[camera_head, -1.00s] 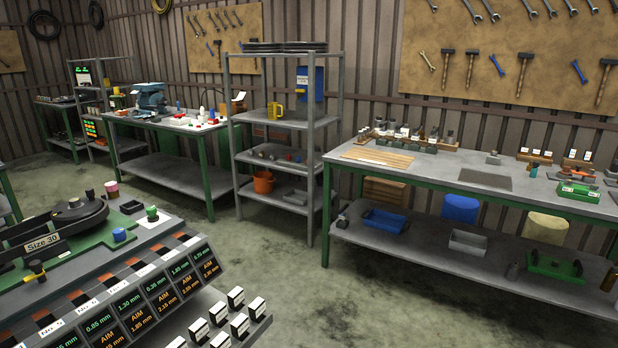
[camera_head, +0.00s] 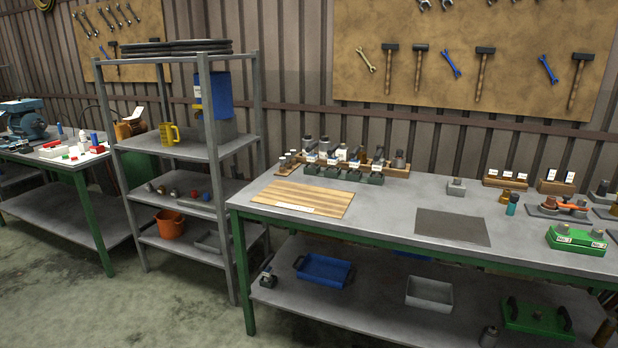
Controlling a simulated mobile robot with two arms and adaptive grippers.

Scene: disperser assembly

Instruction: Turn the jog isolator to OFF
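I cannot make out a switch clearly marked as the jog isolator in the head view. A green block with grey knobs and white labels (camera_head: 577,240) sits at the right end of the long workbench (camera_head: 390,215); its labels are too small to read. A small grey block (camera_head: 456,187) stands farther back on the same bench. I cannot tell whether either one is the isolator. Neither of my grippers shows in this view.
A grey shelf rack (camera_head: 185,150) stands left of the bench, with a yellow jug (camera_head: 169,134) and an orange bucket (camera_head: 170,224). A wooden board (camera_head: 303,198) and a dark mat (camera_head: 452,227) lie on the bench. Open floor (camera_head: 120,310) is at lower left.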

